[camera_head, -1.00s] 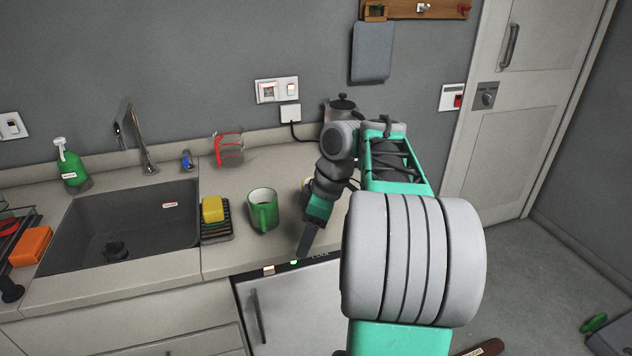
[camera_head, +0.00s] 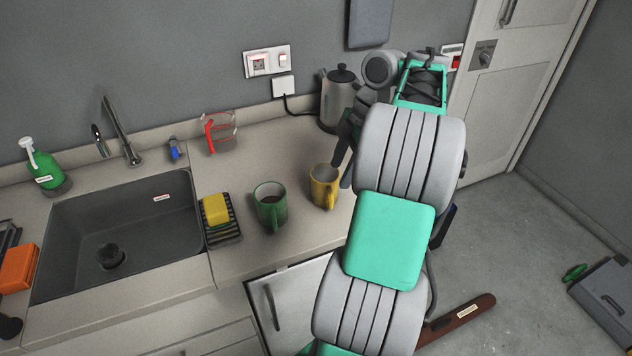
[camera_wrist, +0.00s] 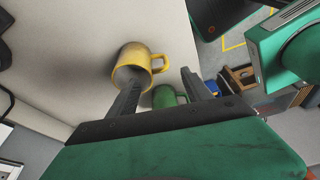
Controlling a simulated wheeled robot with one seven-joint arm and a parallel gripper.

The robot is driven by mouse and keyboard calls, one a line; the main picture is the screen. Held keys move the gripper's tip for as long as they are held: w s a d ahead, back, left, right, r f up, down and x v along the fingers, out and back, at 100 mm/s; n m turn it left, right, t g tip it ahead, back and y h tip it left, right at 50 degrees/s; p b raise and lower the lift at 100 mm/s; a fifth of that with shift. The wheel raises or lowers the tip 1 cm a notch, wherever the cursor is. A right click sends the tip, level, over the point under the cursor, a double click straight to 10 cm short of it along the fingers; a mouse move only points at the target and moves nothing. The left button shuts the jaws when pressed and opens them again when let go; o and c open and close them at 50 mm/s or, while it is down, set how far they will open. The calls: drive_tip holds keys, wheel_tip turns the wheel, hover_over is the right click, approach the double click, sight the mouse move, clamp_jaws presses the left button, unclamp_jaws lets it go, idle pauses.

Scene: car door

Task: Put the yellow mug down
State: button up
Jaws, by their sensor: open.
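The yellow mug (camera_head: 324,187) stands upright on the counter, to the right of the green mug (camera_head: 270,207). Its handle points toward the front edge. My gripper (camera_head: 343,168) is just to the right of the yellow mug, partly hidden behind my own arm. In the wrist view the yellow mug (camera_wrist: 134,66) lies beyond the tips of the open gripper (camera_wrist: 160,80), toward the left finger. Nothing is held between the fingers. The green mug (camera_wrist: 165,97) shows between the fingers, farther away.
A kettle (camera_head: 338,98) stands behind my gripper by the wall. A clear jug with a red handle (camera_head: 221,132) is at the back. A yellow sponge (camera_head: 215,209) sits on a black rack beside the sink (camera_head: 120,235). Bare counter lies behind the mugs.

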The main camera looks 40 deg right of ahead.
sight(332, 190)
drive_tip(key=b+x, duration=0.4)
drive_tip(key=x, duration=0.3)
drive_tip(key=shift+a+f+b, duration=0.2)
drive_tip(key=shift+b, duration=0.1)
drive_tip(key=shift+r, duration=0.1)
drive_tip(key=shift+s, duration=0.1)
clamp_jaws()
